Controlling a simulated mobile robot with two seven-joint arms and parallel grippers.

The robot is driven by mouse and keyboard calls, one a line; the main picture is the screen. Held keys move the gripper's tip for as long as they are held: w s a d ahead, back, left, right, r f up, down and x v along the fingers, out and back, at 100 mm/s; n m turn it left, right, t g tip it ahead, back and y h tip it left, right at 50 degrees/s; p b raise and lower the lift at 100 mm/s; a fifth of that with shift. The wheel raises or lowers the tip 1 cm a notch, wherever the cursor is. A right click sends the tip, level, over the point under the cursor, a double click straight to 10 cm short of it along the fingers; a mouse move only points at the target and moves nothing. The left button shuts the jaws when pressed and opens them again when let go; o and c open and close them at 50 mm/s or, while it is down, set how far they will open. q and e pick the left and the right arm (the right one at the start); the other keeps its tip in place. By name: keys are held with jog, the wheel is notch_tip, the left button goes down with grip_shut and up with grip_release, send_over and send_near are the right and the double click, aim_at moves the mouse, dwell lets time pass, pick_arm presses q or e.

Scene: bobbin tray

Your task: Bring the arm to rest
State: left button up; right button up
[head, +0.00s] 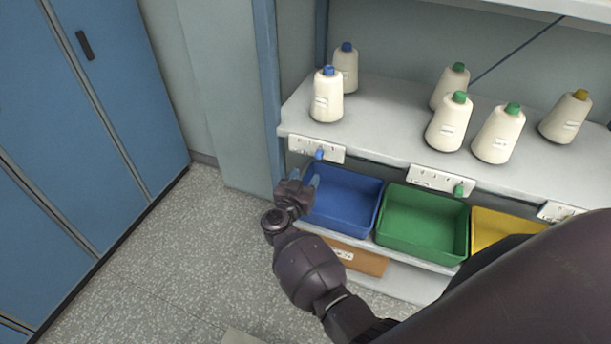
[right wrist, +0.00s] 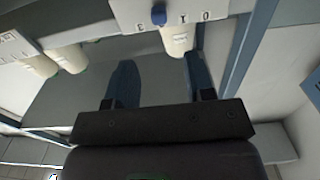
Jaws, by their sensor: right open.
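My right gripper (head: 306,179) is at the left front corner of the blue bin, just below the shelf edge, in the head view. Its two blue-grey fingers stand apart with nothing between them. In the right wrist view the open gripper (right wrist: 162,85) shows both fingers apart and empty. The blue bin (head: 343,204) looks empty; whether the fingers touch its rim cannot be told. My left gripper is not in view.
Cream bobbins with blue (head: 327,95), green (head: 449,124) and yellow (head: 566,118) tops stand on the shelf (head: 388,138). Green (head: 423,222) and yellow (head: 499,232) bins are below. Blue cabinets (head: 95,110) stand left. The floor (head: 165,260) between is clear.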

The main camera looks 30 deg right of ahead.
jog(key=shift+s+a, duration=0.2)
dwell(0.6)
jog(key=w+a+r+n+t+y, duration=0.35)
jog(key=a+r+t+y, duration=0.45)
jog(key=y, duration=0.3)
jog(key=s+d+f+n+g, duration=0.2)
jog(key=s+f, duration=0.3)
jog(key=s, duration=0.5)
jog(key=s+d+f+n+g+y, duration=0.1)
jog(key=s+d+f+n+g, duration=0.2)
jog(key=s, duration=0.7)
jog(key=s+d+f+n+g+y, duration=0.1)
jog(key=s+d+f+n+g, duration=0.1)
jog(key=s+f, duration=0.4)
jog(key=s+g, duration=0.1)
jog(key=s, duration=0.3)
jog(key=shift+s+d+f, duration=0.15)
jog(key=shift+d+f, duration=0.25)
